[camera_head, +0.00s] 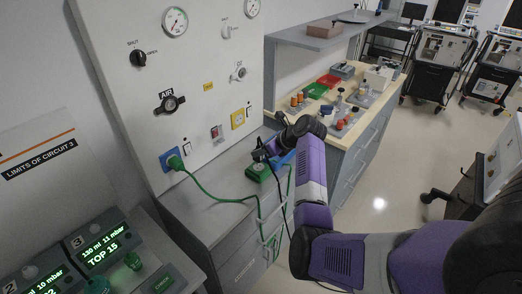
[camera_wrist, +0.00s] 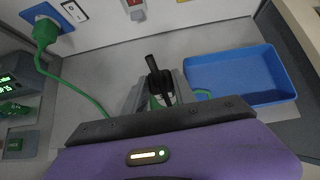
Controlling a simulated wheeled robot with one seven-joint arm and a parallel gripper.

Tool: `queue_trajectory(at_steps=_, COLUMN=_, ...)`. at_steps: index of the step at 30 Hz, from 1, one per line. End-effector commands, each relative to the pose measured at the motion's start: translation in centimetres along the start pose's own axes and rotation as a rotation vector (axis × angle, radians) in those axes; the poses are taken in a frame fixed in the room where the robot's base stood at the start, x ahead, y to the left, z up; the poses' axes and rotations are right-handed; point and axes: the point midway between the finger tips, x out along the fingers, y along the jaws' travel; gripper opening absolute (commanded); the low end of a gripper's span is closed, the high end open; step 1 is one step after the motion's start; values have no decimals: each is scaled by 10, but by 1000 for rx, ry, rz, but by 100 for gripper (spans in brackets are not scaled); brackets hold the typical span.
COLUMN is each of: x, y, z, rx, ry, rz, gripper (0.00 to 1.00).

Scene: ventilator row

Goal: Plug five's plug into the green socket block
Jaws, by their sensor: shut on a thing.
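My gripper (camera_head: 265,153) is shut on a black plug (camera_wrist: 157,82), gripped upright between the grey fingers in the wrist view. A black cable hangs from the plug area in the head view. The green socket block (camera_head: 258,173) lies on the grey counter, just below my gripper. In the wrist view the fingers and plug hide most of the block; only bits of green show around them. I cannot tell whether the plug's lower end is in the block or above it. No number is readable on the plug.
A green plug (camera_head: 173,161) sits in a blue wall socket, its green cable running to the block. A blue tray (camera_wrist: 238,75) stands right beside my gripper. The wall panel (camera_head: 190,85) rises behind the counter. Lit displays (camera_head: 100,245) stand at lower left.

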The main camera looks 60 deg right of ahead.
Motion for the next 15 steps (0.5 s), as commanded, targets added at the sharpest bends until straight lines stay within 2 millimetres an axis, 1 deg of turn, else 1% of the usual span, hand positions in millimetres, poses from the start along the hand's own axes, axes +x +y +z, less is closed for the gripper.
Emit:
queue_trajectory(at_steps=1, x=4, y=0, z=-4, rx=0, ry=-1, rz=0, gripper=0)
queue_trajectory(at_steps=5, x=9, y=0, z=-10, rx=0, ry=-1, rz=0, gripper=0)
queue_trajectory(at_steps=15, x=7, y=0, z=-8, rx=0, ry=0, rz=0, gripper=0)
